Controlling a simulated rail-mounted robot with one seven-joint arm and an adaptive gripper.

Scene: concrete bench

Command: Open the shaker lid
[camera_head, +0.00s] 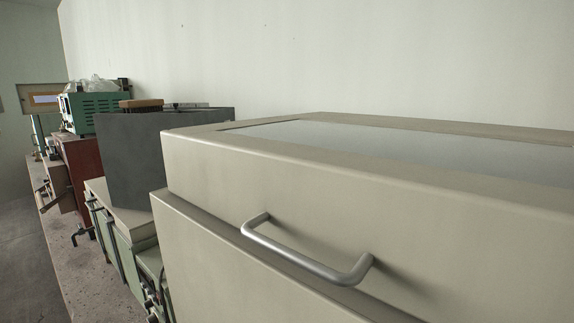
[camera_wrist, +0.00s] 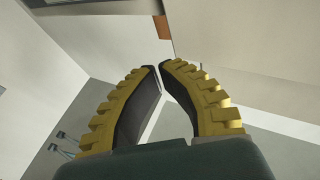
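The shaker (camera_head: 190,245) is a large beige box at the right of the head view. Its lid (camera_head: 300,165) lies level on the body and looks closed. The lid has a greyish window (camera_head: 420,145) on top and a bar handle (camera_head: 305,255) on its front face. My gripper (camera_wrist: 160,66) shows only in the wrist view, with two yellow ribbed fingers with dark inner pads. The fingertips come together with nothing seen held between them. The handle cannot be made out in the wrist view, so the gripper's distance from it is unclear.
A dark grey box (camera_head: 135,160) with a brush (camera_head: 141,105) on top stands left of the shaker. Further left are a reddish-brown box (camera_head: 78,170) and a green device (camera_head: 85,115). A pale wall (camera_head: 330,55) rises behind. Open floor (camera_head: 25,260) shows at far left.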

